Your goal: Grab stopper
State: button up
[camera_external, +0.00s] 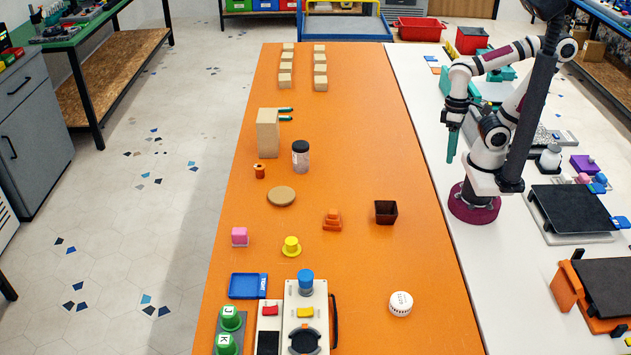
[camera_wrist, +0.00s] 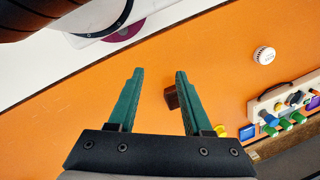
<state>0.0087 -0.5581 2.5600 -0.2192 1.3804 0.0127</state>
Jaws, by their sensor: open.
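A small yellow flanged plug (camera_external: 291,246), which looks most like the stopper, stands on the orange table left of centre front. It also shows in the wrist view, partly hidden, as a yellow patch (camera_wrist: 219,131) beyond the right finger. My gripper (camera_external: 452,148) hangs over the right side, near the table's right edge, far from the plug.
A brown square cup (camera_external: 386,212) stands between my gripper and the plug, with an orange stepped piece (camera_external: 332,221) nearby.

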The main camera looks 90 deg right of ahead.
jog(key=shift+o, duration=0.2)
jog(key=o, duration=0.4)
jog(key=n+t, duration=0.4)
jog(key=n, duration=0.4)
send_over(296, 240)
jog(key=s+d, duration=0.2)
jog(key=s, duration=0.3)
notch_tip(296, 240, down, 8)
jog(key=shift+h, duration=0.4)
jog(key=x, duration=1.4)
jog(key=shift+w+a, duration=0.35)
jog(key=shift+w, duration=0.05)
